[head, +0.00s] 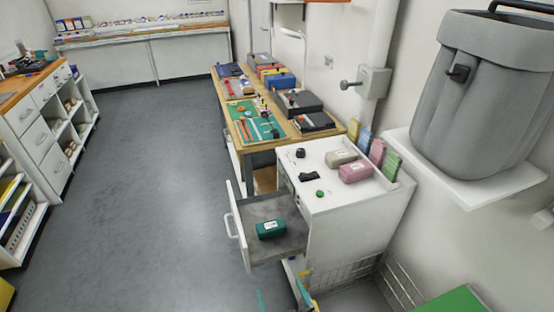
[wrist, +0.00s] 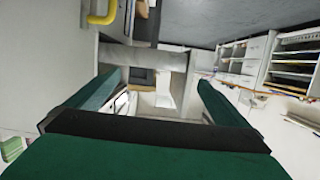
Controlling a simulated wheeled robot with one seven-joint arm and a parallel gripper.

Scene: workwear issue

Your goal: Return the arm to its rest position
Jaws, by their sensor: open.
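My gripper (wrist: 155,92) shows in the wrist view, with one dark green finger at the left and one at the right. The fingers stand wide apart and nothing is held between them. Behind the gap, the wrist view shows pale furniture and a dark box-like thing (wrist: 142,77), too small to name. In the head view I cannot make out my gripper for sure; only thin teal, blue and yellow bits show at the bottom edge, and I cannot tell what they are.
A white cabinet (head: 350,208) has its drawer (head: 283,247) pulled out, with a green pack (head: 271,229) inside. Pink (head: 355,172) and beige (head: 341,157) packs lie on top. A grey bin (head: 478,105) stands on a wall shelf (head: 468,192). The floor (head: 150,190) at left is clear.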

